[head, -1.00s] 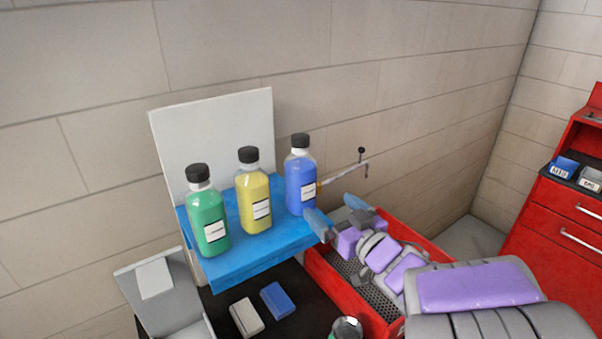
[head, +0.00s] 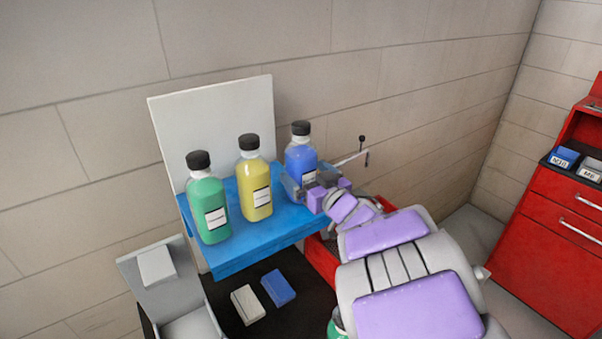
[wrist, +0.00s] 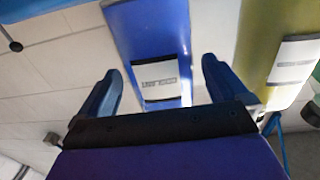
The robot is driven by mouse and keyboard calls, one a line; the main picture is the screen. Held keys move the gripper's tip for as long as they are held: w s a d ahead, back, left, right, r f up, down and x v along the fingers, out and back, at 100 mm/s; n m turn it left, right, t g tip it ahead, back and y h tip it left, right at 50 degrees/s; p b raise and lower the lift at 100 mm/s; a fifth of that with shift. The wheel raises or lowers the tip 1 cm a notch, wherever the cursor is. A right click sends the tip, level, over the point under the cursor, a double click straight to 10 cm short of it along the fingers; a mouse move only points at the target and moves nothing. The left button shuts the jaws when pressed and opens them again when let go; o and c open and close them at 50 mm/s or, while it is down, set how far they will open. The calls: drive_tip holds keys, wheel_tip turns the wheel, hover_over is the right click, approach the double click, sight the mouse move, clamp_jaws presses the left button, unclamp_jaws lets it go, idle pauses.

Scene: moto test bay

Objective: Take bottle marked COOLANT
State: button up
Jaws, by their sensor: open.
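Three bottles with black caps stand upright in a row on a blue shelf (head: 240,255): a green bottle (head: 208,200), a yellow bottle (head: 254,180) and a blue bottle (head: 299,158). Each has a white label, too small or blurred to read, so I cannot tell which says COOLANT. My gripper (head: 308,186) is open at the blue bottle's lower half and hides part of it. In the wrist view the blue bottle (wrist: 150,30) stands between my spread fingers (wrist: 163,88), with a gap on both sides. The yellow bottle (wrist: 275,50) is close beside the right finger.
A white panel (head: 215,120) stands behind the shelf against the block wall. A thin rod with a black knob (head: 362,139) sticks out right of the blue bottle. A red tray (head: 323,262) lies below my arm. A red cabinet (head: 545,215) is at the right.

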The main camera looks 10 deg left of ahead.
drive_tip(key=shift+x, duration=1.45)
drive_tip(key=shift+s, duration=0.1)
drive_tip(key=shift+c, duration=0.4)
drive_tip(key=c, duration=1.4)
